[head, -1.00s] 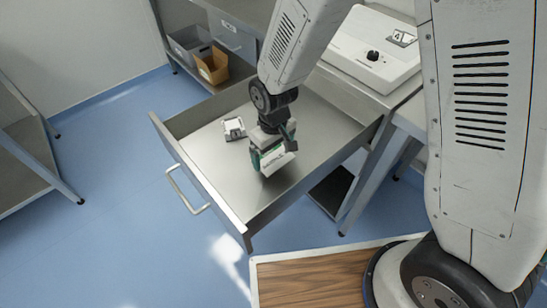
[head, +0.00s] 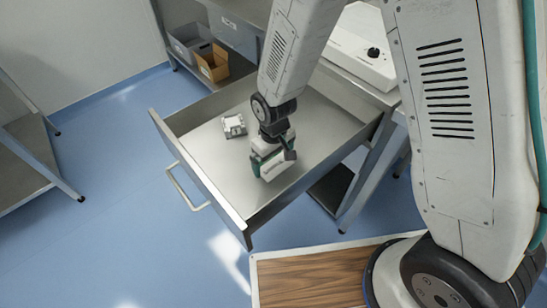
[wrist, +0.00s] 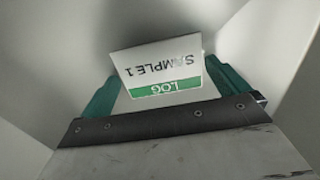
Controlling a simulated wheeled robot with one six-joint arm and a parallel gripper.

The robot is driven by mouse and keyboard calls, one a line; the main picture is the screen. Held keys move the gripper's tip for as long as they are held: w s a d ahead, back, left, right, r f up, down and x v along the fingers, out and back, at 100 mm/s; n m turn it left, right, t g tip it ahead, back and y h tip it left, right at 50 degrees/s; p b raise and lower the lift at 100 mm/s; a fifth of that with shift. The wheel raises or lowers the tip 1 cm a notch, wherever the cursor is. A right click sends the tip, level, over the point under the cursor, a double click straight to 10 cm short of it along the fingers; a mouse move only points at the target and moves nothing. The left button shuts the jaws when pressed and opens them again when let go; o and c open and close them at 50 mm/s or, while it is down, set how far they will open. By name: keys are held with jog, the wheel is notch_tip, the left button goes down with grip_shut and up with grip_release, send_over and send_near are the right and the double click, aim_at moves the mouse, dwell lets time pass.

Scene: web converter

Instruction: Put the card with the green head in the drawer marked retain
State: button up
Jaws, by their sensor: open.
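The card (wrist: 160,65), white with a green head reading LOG and "SAMPLE 1" below it, shows upside down in the wrist view. It lies at the mouth of my gripper, between the green fingers. My gripper (head: 273,163) is open and low inside a pulled-out grey metal drawer (head: 215,150). In the head view the gripper largely hides the card; I cannot tell whether the card touches the drawer floor. No marking on this drawer is readable.
A small white and grey item (head: 234,126) lies in the drawer, left of my gripper. The drawer walls and handle (head: 186,188) bound the space. A white device (head: 360,45) stands on the bench behind. A cardboard box (head: 212,63) and grey bin (head: 190,42) sit on a low shelf.

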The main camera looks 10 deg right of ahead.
aim_at(274, 164)
notch_tip(274, 164, up, 12)
jog(key=shift+r, duration=0.15)
dwell(0.3)
jog(key=s+d+r+m+t, duration=0.1)
jog(key=s+d+r+m, duration=0.1)
jog(key=s+d+r, duration=0.55)
jog(key=s+d+r+m, duration=0.3)
jog(key=s+d+r, duration=0.1)
jog(key=d+r, duration=0.6)
jog(key=s+d+r+m, duration=0.1)
jog(key=s+d+r, duration=0.2)
jog(key=s, duration=0.5)
jog(key=shift+s+d+r+m, duration=0.15)
jog(key=shift+d+r+m, duration=0.05)
jog(key=shift+m, duration=0.2)
